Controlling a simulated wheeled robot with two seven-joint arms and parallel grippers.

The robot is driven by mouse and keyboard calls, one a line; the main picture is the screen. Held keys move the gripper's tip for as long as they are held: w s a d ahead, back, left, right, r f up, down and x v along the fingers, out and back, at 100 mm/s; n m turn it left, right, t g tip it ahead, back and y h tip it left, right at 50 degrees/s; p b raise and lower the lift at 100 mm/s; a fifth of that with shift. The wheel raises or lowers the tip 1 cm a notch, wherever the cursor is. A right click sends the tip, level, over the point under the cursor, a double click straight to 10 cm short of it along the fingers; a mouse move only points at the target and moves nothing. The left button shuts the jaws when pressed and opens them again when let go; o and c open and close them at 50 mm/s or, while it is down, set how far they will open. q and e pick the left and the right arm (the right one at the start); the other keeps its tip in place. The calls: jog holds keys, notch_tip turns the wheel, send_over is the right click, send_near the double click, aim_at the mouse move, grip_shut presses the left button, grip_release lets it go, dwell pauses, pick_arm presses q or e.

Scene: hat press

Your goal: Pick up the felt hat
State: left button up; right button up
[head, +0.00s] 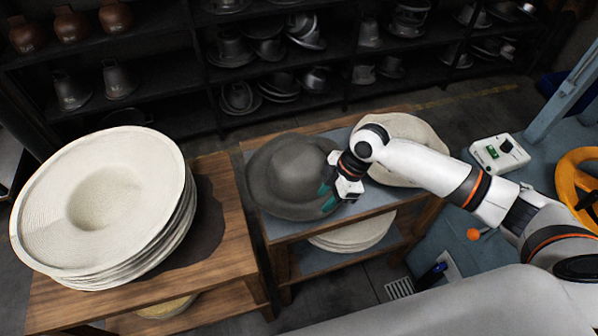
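A dark grey felt hat (280,172) lies on the wooden stand with a grey top, in the middle of the head view. My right gripper (328,192) is at the hat's right side, with its teal fingertips against or just over the brim. The arm and gripper body hide part of that edge, so I cannot tell whether the fingers are closed on the brim. My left gripper does not show.
A stack of cream hat blanks (100,205) stands on a wooden table at the left. Another cream hat (408,140) lies behind my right arm. A control box (499,153) and a yellow wheel (580,185) are at the right. Dark shelves (180,85) stand behind.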

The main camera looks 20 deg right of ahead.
aim_at(310, 220)
jog(key=x, duration=0.3)
jog(key=shift+a+f+p, duration=0.1)
jog(key=shift+f+p, duration=0.1)
jog(key=shift+p, duration=0.1)
jog(key=shift+s+a+f+p, duration=0.1)
jog(key=shift+a+f+p, duration=0.15)
jog(key=shift+f+p, duration=0.2)
jog(key=p+x, duration=0.1)
jog(key=x, duration=0.2)
jog(key=shift+s+a+f, duration=0.15)
jog(key=shift+a+f, duration=0.05)
jog(key=shift+f, duration=0.15)
jog(key=shift+a+f, duration=0.1)
jog(key=shift+f, duration=0.25)
jog(key=shift+c, duration=0.6)
grip_shut()
